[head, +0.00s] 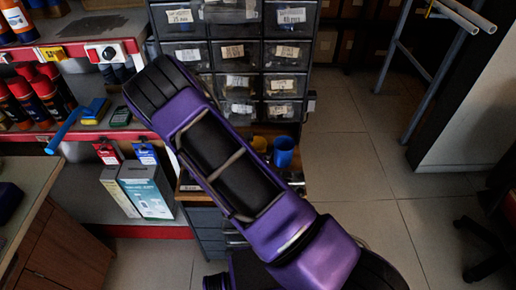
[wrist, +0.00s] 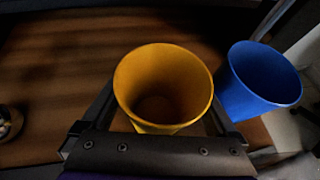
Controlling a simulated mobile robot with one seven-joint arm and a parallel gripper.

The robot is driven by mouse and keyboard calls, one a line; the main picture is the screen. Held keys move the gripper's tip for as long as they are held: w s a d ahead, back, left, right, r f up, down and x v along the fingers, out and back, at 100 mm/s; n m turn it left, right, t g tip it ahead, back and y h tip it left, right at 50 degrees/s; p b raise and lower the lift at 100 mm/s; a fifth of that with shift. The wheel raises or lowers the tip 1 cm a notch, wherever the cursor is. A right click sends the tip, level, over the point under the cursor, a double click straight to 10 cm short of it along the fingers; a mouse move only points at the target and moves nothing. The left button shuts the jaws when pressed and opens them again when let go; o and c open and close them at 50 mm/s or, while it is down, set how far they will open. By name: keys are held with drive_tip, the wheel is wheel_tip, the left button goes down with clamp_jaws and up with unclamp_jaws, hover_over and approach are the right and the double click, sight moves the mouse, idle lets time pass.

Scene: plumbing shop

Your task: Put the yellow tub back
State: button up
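The yellow tub (wrist: 163,88) is round, open-topped and looks empty. In the wrist view it stands upright between the two fingers of my gripper (wrist: 163,112). The fingers are spread wide, one on each side of it. Its rim hides the fingertips, so I cannot tell whether they press on it. In the head view a small part of the yellow tub (head: 259,144) shows beside my arm, which hides my gripper there.
A blue tub (wrist: 262,78) stands close to the right of the yellow one, by my right finger; it also shows in the head view (head: 284,152). A wooden top (wrist: 50,70) lies below. A drawer cabinet (head: 285,52) rises behind. Bottles and boxes fill shelves on the left.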

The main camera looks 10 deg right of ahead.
drive_tip(key=shift+s+a+r, duration=0.1)
drive_tip(key=shift+s+r, duration=0.1)
drive_tip(key=shift+r, duration=0.1)
drive_tip(key=p+v, duration=0.1)
drive_tip(key=v, duration=1)
drive_tip(key=shift+s+a+p, duration=0.1)
drive_tip(key=shift+s+p, duration=0.15)
drive_tip(key=shift+p, duration=0.15)
drive_tip(key=shift+r, duration=0.1)
